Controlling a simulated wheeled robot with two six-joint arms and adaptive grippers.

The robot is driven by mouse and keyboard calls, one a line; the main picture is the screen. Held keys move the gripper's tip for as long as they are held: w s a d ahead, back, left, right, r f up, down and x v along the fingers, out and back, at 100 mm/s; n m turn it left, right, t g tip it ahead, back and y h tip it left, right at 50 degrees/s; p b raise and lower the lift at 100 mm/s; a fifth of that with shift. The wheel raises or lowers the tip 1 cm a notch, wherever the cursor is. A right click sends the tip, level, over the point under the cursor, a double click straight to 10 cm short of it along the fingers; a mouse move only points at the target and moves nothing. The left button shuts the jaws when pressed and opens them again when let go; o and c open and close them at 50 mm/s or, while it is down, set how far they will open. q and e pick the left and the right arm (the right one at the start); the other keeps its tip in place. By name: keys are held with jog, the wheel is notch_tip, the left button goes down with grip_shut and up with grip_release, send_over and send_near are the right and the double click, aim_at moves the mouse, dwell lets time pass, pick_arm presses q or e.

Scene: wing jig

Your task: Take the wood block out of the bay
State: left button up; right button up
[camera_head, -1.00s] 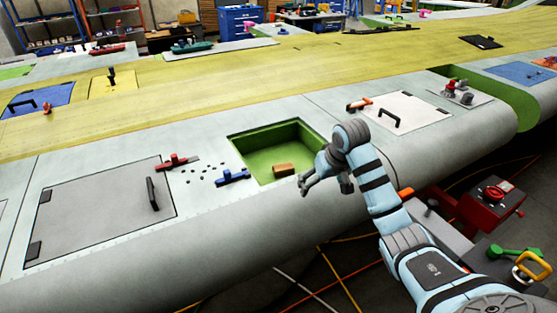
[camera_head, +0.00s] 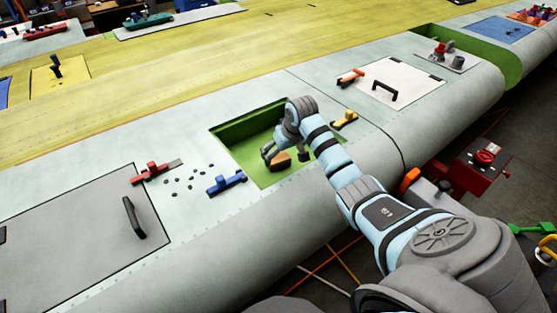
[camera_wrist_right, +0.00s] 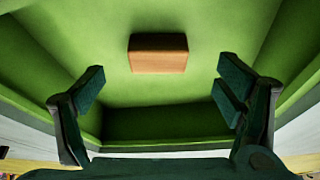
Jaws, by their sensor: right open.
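The wood block (camera_head: 281,160) is a small tan-brown block on the floor of the green bay (camera_head: 228,134), a rectangular recess in the grey wing skin. In the right wrist view the block (camera_wrist_right: 158,53) lies beyond my fingertips, between them across the picture and apart from both. My right gripper (camera_head: 271,155) is over the bay, close to the block, and partly covers it in the head view. In the right wrist view my right gripper (camera_wrist_right: 161,90) is open and empty, with its fingers wide apart. My left gripper is not in view.
A blue clamp (camera_head: 226,183) and a red clamp (camera_head: 156,171) lie left of the bay, with several small dark fasteners between them. A yellow clamp (camera_head: 345,120) sits right of the bay. A white panel with a handle (camera_head: 385,92) is farther right.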

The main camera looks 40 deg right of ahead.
aim_at(279, 158)
jog(key=x, duration=0.3)
jog(key=w+x, duration=0.1)
jog(key=x, duration=0.3)
jog(key=shift+w+d, duration=0.1)
jog(key=shift+d, duration=0.15)
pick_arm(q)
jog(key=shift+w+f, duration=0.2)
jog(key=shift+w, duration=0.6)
pick_arm(e)
jog(key=shift+r, duration=0.15)
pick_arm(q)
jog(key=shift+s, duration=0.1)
pick_arm(e)
jog(key=shift+c, duration=0.3)
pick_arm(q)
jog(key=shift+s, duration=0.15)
pick_arm(e)
jog(key=c, duration=1.2)
